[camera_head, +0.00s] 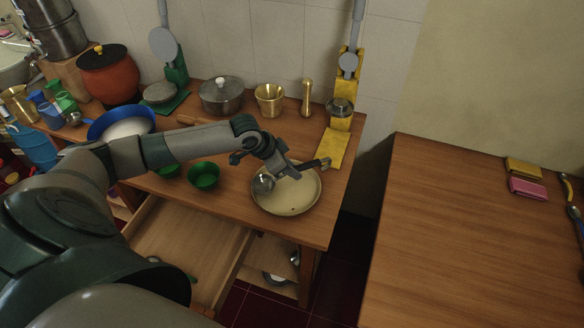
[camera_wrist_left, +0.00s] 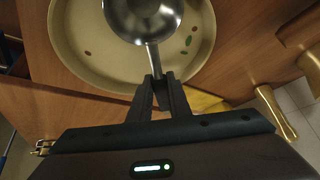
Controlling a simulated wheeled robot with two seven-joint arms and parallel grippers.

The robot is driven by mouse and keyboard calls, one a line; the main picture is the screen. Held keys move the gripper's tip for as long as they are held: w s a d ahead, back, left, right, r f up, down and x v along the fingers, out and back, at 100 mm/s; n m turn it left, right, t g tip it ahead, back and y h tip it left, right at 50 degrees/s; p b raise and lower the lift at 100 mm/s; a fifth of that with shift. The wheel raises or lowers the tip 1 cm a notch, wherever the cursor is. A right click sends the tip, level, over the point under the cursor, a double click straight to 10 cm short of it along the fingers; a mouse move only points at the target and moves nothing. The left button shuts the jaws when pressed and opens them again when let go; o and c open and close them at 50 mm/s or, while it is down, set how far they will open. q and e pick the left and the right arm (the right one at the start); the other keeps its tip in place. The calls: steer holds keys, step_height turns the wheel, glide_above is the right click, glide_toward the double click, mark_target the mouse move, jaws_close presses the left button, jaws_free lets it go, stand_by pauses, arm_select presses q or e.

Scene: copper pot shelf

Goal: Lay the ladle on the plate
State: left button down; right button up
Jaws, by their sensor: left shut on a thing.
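The cream plate (camera_head: 292,206) lies near the front right of the wooden table, and it fills the upper part of the left wrist view (camera_wrist_left: 80,48). The ladle is metal with a round bowl (camera_head: 263,185); the bowl also shows in the left wrist view (camera_wrist_left: 143,18), cut by the top edge. My left gripper (camera_head: 284,172) is over the far side of the plate. It is shut on the ladle's handle (camera_wrist_left: 154,62), which its fingers partly hide (camera_wrist_left: 158,90). The bowl is over the plate's left part; I cannot tell whether it touches. My right gripper is not in view.
Green bowls (camera_head: 204,177) stand left of the plate. A lidded pot (camera_head: 221,95), a brass cup (camera_head: 269,99) and a yellow stand (camera_head: 333,149) are behind it. An open drawer (camera_head: 178,250) juts out in front. Another table (camera_head: 470,230), mostly bare, is at right.

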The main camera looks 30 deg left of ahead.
arm_select(q)
steer(key=shift+f, duration=0.25)
steer(key=c, duration=1.6)
jaws_free()
steer(key=shift+c, duration=0.2)
steer(key=shift+r, duration=0.15)
steer(key=b+v, duration=0.2)
steer(key=v, duration=1)
